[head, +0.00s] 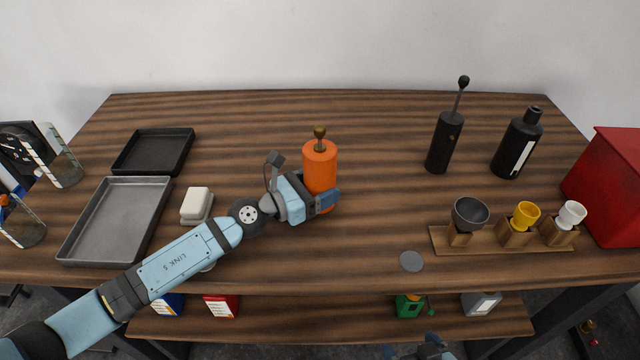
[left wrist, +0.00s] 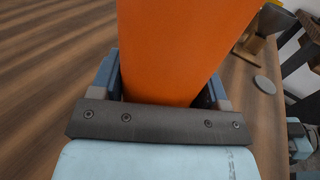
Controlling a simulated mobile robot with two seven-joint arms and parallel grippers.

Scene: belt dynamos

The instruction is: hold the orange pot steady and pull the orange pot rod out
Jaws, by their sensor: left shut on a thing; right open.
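The orange pot (head: 320,168) stands upright on the wooden table, a little left of the middle. Its rod shows at the top as a short brass-coloured knob (head: 320,132), seated in the pot with little or no shaft visible. My left gripper (head: 326,202) is shut around the lower part of the pot. In the left wrist view the orange pot (left wrist: 180,50) fills the space between the fingers. My right gripper (head: 428,347) shows only in part at the bottom edge of the head view, below the table's front edge, away from the pot; it is open.
A black pot (head: 440,145) with its rod raised and a black bottle (head: 516,145) stand at right. A wooden rack (head: 485,248) holds several cups. A grey disc (head: 411,261) lies near the front edge. Trays (head: 117,220) and a white-topped block (head: 196,204) are at left.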

